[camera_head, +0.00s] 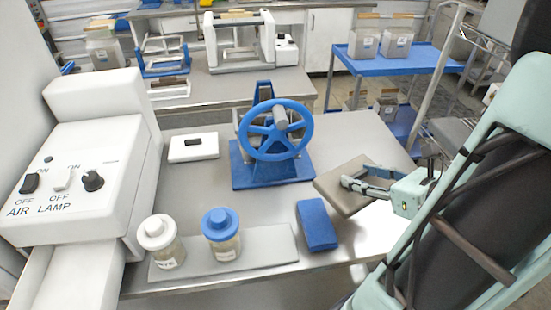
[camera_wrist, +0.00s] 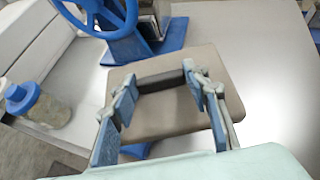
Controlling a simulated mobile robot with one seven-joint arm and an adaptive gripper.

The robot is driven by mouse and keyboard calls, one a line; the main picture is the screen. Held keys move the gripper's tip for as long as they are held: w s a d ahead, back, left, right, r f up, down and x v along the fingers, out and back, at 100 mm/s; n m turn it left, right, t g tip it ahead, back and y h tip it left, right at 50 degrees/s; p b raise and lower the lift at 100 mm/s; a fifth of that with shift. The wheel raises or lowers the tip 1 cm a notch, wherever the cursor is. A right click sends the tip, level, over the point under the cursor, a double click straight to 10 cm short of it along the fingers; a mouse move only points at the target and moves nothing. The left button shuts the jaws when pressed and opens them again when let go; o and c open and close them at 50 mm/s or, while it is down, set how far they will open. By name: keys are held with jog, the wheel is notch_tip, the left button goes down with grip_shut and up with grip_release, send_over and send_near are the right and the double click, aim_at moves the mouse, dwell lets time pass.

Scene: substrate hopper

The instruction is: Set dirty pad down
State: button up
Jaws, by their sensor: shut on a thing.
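The dirty pad, a grey-brown square slab (camera_head: 330,184), is at the right part of the metal bench, right of the blue handwheel device. It also shows in the wrist view (camera_wrist: 165,118), with a dark bar-like grip (camera_wrist: 161,79) on its top. My gripper (camera_head: 357,178) is over the pad, with its two blue-padded fingers at the two ends of the bar in the wrist view (camera_wrist: 160,84). It is shut on this grip. I cannot tell whether the pad's underside touches the bench.
The blue handwheel device (camera_head: 273,150) stands close left of the pad. A blue block (camera_head: 318,226) lies in front of it. Two lidded jars (camera_head: 221,243) stand on a grey mat (camera_head: 275,247). A white switch box (camera_head: 75,170) is at left. Bare bench (camera_head: 375,145) lies behind the pad.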

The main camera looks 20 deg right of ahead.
jog(key=shift+s+d, duration=0.1)
jog(key=w+d+f+b, duration=0.1)
jog(key=d+f+b, duration=0.1)
jog(key=d+f, duration=0.1)
jog(key=w+d+f+b, duration=0.1)
jog(key=d+f+b, duration=0.1)
jog(key=d, duration=0.3)
jog(key=w+d+f+b, duration=0.1)
jog(key=d+f+b, duration=0.2)
jog(key=d+f, duration=0.1)
jog(key=shift+w+d, duration=0.25)
jog(key=shift+w, duration=0.05)
jog(key=shift+d+f+b, duration=0.3)
jog(key=shift+f+b, duration=0.1)
jog(key=shift+f, duration=0.05)
jog(key=shift+w+d+f+b, duration=0.1)
jog(key=shift+f+b, duration=1.1)
jog(key=shift+f, duration=0.35)
jog(key=shift+f, duration=0.15)
jog(key=o, duration=1.2)
